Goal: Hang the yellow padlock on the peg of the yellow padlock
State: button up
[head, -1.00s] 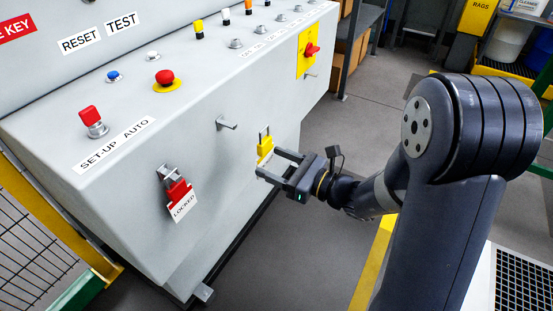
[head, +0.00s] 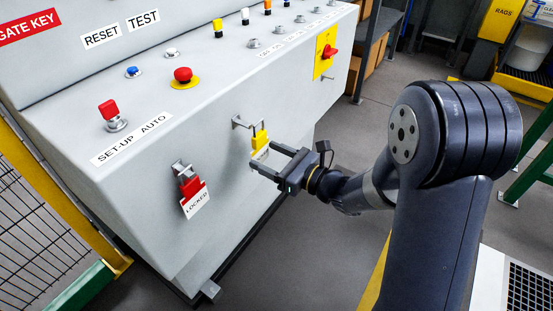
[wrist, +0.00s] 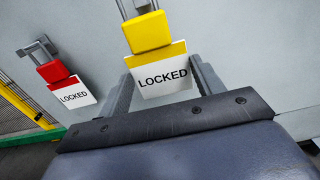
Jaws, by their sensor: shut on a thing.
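The yellow padlock (head: 259,141) has an upright metal shackle and a white LOCKED tag, which shows in the wrist view (wrist: 163,80). My gripper (head: 266,160) is shut on the padlock, its fingers on either side of the lower body and tag, in front of the grey cabinet's face. The peg (head: 240,123) sticks out of that face. The shackle is right beside the peg's outer end in the head view. In the wrist view the shackle of the yellow padlock (wrist: 148,32) runs to the top edge. I cannot tell whether it is around the peg or only beside it.
A red padlock (head: 191,187) with a LOCKED tag hangs on a bracket to the left; it also shows in the wrist view (wrist: 53,71). The cabinet's sloping top (head: 215,85) carries buttons and switches. A yellow plate with a red rotary switch (head: 327,52) is farther right.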

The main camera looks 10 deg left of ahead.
aim_at(261, 154)
jog(key=shift+x, duration=1.55)
jog(key=shift+w+a+f+b, duration=0.25)
jog(key=shift+a+f+b, duration=0.4)
jog(key=shift+b, duration=0.1)
jog(key=o, duration=1)
jog(key=shift+c, duration=0.2)
jog(key=shift+d, duration=0.1)
jog(key=v, duration=1)
jog(key=shift+d+p, duration=0.3)
jog(key=shift+p, duration=0.1)
jog(key=shift+s, duration=0.15)
